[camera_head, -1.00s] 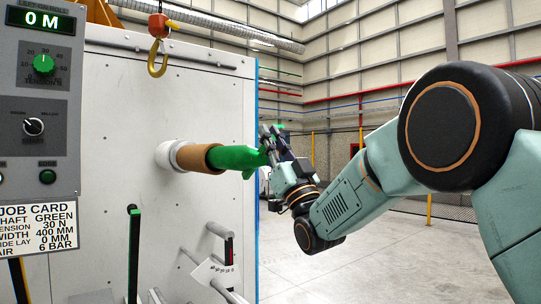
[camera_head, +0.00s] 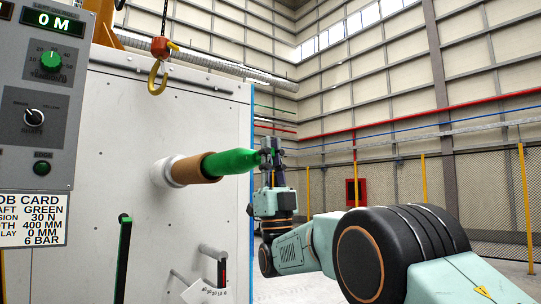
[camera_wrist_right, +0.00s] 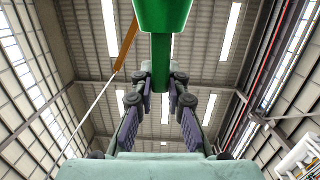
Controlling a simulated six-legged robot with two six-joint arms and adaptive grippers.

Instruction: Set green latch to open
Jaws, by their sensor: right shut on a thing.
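The green shaft (camera_head: 231,161) juts to the right from the pale machine wall, with a brown core and a white collar behind it. My right gripper (camera_head: 271,153) is at the shaft's free end, pointing upward. In the right wrist view, the green latch (camera_wrist_right: 161,62) is a narrow tab below the wider green shaft end (camera_wrist_right: 165,15). The fingers of my right gripper (camera_wrist_right: 160,84) are closed on this tab. In the head view the fingers largely hide the latch. My left gripper is not in view.
A control panel (camera_head: 30,118) with a job card (camera_head: 32,218) stands at the left. Open floor lies to the right of the machine.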

